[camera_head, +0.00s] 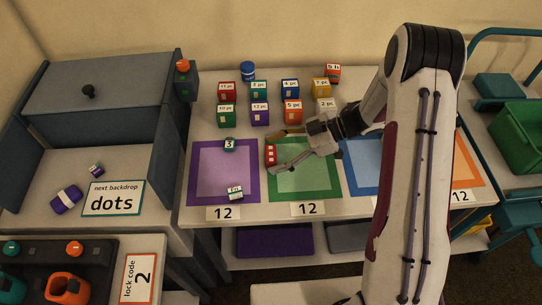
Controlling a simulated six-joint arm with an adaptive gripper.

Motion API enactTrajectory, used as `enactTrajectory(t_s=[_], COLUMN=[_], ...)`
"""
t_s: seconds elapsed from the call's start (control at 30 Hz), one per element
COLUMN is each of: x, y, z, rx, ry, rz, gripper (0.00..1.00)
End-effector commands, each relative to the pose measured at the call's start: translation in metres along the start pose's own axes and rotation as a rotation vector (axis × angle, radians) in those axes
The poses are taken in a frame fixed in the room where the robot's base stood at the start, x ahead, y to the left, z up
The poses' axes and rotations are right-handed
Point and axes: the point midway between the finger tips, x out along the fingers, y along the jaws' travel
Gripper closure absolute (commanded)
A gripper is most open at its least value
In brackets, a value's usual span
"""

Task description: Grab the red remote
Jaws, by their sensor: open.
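A small red block-like object with pale marks (270,154), which looks like the red remote, stands at the left edge of the green square mat (304,193). My gripper (277,152) reaches in from the right, low over the green mat. Its jaws are open, with one finger behind the red object and one in front of it. The red object lies at the fingertips, between them. I cannot tell whether either finger touches it. My gripper hides part of the green mat.
Labelled boxes, such as a green one (226,117), stand in rows behind the mats. A purple mat (197,185) to the left bears a teal block (229,145) and a small tagged block (235,194). A blue mat (359,178) lies right, partly behind my arm.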

Motion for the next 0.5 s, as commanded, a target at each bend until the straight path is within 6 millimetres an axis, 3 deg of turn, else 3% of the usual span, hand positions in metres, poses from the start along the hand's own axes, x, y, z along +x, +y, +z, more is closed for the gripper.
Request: enactTrajectory(t_s=[0.17, 0.33, 0.5], x=[-0.0002, -0.0002, -0.0003], y=[0.0001, 0.0001, 0.0001], z=[-0.0001, -0.0002, -0.0003], rx=[0.0, 0.0, 0.0], ry=[0.0, 0.0, 0.0], rz=[0.0, 0.0, 0.0], gripper=[0.3, 0.72, 0.72])
